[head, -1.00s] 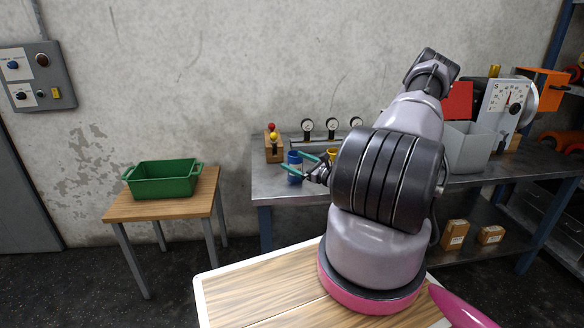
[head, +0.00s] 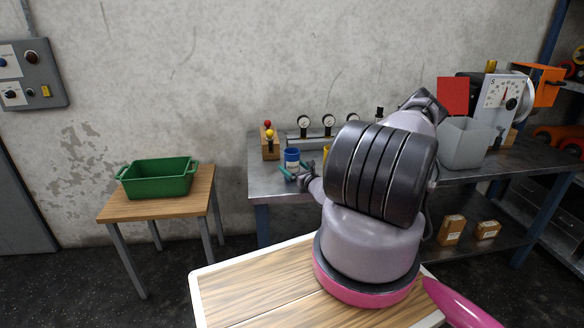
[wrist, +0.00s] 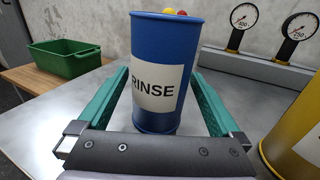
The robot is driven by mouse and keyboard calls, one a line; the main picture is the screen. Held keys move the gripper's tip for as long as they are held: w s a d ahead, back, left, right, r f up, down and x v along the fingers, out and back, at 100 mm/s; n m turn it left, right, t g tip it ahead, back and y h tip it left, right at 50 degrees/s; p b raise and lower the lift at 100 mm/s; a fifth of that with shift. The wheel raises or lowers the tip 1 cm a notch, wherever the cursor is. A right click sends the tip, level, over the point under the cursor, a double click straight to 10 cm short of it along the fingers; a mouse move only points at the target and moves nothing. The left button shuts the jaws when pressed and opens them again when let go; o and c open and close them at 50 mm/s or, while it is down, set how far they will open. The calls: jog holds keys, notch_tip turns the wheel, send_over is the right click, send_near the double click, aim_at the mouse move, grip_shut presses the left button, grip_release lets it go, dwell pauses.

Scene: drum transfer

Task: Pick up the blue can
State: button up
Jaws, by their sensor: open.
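The blue can (wrist: 158,60) stands upright on the metal bench, with a white label reading "RINSE". It also shows small in the head view (head: 292,158), near the bench's left end. My gripper (wrist: 158,95) is open, with one green finger on each side of the can's lower part. In the wrist view gaps show between the fingers and the can. In the head view my gripper (head: 294,172) is low at the can, and my arm hides part of the bench behind it.
A yellow can (wrist: 296,130) stands close to the right of my gripper. Pressure gauges (head: 328,121) and a wooden block with red and yellow knobs (head: 270,146) stand behind. A green bin (head: 158,179) is on a wooden table (head: 205,192) to the left. A grey container (head: 464,146) stands right.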

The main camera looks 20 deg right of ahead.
aim_at(289, 164)
jog(key=shift+w+a, duration=0.15)
jog(key=shift+w, duration=1.35)
grip_shut()
jog(key=shift+r, duration=0.1)
